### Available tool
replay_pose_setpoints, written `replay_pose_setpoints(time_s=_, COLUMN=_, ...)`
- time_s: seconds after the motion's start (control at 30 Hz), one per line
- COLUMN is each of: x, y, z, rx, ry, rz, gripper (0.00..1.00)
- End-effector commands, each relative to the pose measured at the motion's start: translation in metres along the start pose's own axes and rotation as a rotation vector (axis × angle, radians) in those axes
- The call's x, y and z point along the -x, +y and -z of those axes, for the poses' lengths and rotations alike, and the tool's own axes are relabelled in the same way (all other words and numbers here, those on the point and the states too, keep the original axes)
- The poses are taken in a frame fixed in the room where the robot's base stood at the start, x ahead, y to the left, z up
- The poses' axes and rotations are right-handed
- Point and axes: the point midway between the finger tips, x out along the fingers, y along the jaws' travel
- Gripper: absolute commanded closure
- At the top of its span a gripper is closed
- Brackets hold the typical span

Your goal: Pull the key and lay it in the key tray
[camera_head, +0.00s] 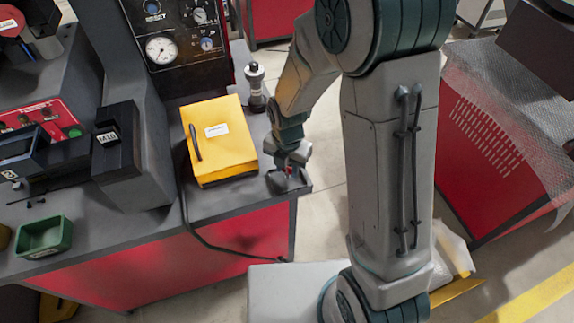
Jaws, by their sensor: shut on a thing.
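My gripper (288,166) is at the front right corner of the grey bench top, just right of the yellow box. It is shut on a small red thing, which I take to be the key (288,171). Most of the key is hidden by the fingers. Just below the gripper is a dark, low holder or shallow dish (284,184) at the bench corner. I cannot tell whether the key is in it or above it. A small green tray (44,238) sits at the bench's left end and looks empty. No label shows which one is the key tray.
The yellow box (219,138) with a black handle stands left of my gripper. A dark cylindrical fitting (256,88) stands behind it. A gauge panel (180,45) and a black block (128,150) stand farther left. A black cable (190,215) runs over the front edge.

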Motion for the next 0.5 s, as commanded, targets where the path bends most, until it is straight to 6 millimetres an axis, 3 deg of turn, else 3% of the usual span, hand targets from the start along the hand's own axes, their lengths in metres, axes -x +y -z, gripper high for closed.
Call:
replay_pose_setpoints(time_s=0.33, x=-0.0081, y=-0.0001, z=0.0001, rx=0.000, ry=0.000, rz=0.000, gripper=1.00)
replay_pose_setpoints(time_s=0.37, x=-0.0079, y=0.0000, z=0.0000, rx=0.000, ry=0.000, rz=0.000, gripper=0.67)
replay_pose_setpoints(time_s=0.4, x=-0.0072, y=0.0000, z=0.0000, rx=0.000, ry=0.000, rz=0.000, gripper=0.56)
replay_pose_setpoints(time_s=0.43, x=-0.0072, y=0.0000, z=0.0001, rx=0.000, ry=0.000, rz=0.000, gripper=0.48)
replay_pose_setpoints(time_s=0.5, x=-0.0072, y=-0.0001, z=0.0000, rx=0.000, ry=0.000, rz=0.000, gripper=0.45)
